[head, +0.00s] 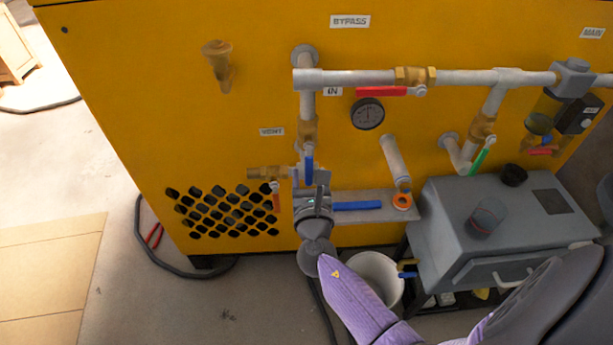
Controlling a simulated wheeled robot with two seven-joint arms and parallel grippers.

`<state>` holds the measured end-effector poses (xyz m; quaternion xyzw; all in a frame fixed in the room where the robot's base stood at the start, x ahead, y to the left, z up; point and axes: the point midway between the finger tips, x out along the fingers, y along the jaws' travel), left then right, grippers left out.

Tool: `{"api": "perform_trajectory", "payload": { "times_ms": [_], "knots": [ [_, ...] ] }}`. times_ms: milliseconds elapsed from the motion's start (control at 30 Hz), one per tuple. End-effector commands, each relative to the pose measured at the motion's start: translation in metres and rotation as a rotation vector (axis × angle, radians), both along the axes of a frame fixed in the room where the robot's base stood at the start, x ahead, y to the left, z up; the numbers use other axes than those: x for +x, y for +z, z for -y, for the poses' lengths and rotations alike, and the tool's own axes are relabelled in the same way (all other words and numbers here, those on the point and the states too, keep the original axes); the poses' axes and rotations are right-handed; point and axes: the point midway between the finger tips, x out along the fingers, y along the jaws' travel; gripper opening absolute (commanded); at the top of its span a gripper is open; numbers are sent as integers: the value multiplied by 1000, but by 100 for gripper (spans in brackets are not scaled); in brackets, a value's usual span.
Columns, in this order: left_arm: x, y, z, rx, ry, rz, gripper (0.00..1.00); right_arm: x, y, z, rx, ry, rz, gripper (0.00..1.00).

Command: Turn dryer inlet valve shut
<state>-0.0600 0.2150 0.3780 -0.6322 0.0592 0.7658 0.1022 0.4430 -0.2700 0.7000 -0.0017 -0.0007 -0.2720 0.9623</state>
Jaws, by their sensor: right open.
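The IN label (332,91) sits beside a vertical grey pipe on the yellow panel. Below it on that pipe is a brass valve (308,129), which I take as the dryer inlet valve. Its blue lever (309,163) hangs downward, in line with the pipe. My right gripper (310,180) is open at the lower end of the blue lever, pointing up at the panel. Its fingers overlap the lever's tip in the picture; I cannot tell whether they touch it. My right wrist hides the pipe below. My left gripper is not in view.
A brass VENT valve (266,173) with an orange-red lever is close left of my gripper. A grey shelf (375,196) with a blue bar is close right.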

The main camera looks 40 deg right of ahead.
Motion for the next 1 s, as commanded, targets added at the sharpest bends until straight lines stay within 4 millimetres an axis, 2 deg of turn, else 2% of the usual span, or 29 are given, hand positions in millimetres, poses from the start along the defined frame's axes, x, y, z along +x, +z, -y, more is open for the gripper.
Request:
{"api": "perform_trajectory", "payload": {
  "times_ms": [133, 400, 467, 700, 1000],
  "knots": [
    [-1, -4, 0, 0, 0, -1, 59, 12, -1, 7, 2, 0, -1, 60],
    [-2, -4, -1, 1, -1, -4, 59, 14, 0, 9, 3, 1, -1, 60],
    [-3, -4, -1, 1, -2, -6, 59, 14, 0, 8, 3, 1, -1, 50],
    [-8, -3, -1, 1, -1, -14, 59, 14, -1, 8, 3, 1, -2, 0],
    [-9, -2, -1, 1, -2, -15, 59, 14, -1, 8, 3, 1, -2, 0]
  ]
}}
